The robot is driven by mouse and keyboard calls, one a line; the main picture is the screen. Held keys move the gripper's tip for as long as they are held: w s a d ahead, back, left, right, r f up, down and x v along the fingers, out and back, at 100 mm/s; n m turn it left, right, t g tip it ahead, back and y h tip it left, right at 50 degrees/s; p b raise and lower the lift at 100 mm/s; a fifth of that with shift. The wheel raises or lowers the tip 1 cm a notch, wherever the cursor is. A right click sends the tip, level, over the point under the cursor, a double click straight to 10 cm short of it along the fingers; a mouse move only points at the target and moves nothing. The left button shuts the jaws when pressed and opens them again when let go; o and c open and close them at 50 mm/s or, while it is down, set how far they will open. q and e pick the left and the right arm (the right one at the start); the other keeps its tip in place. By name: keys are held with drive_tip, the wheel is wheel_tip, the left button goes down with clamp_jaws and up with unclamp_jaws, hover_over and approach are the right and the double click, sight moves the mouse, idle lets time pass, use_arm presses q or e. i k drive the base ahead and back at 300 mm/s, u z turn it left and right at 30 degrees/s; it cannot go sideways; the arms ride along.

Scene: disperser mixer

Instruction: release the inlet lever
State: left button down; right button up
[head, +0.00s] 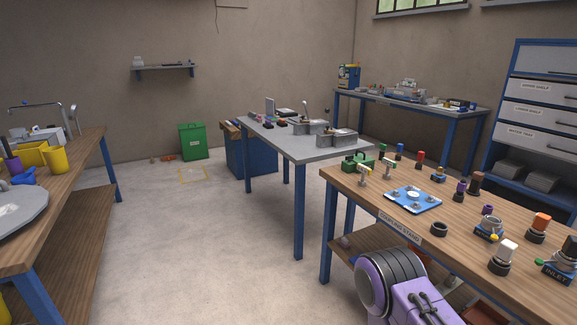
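A dark block (557,272) labelled INLET sits near the right edge of the wooden bench on the right. Its right side is cut off by the picture edge. A small green part (538,262) shows at its left, and I cannot tell whether this belongs to a lever. The lever itself and its position cannot be made out. Neither of my grippers is in view.
The wooden bench (463,225) holds a blue plate (413,199), a black ring (439,230), a white-topped knob (504,256) and an orange-topped knob (538,228).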

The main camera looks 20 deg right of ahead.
sight(539, 261)
drive_tip(key=z, duration=0.85)
drive_tip(key=i, duration=1)
drive_tip(key=z, duration=1.5)
drive_tip(key=i, duration=0.55)
drive_tip(key=z, duration=0.3)
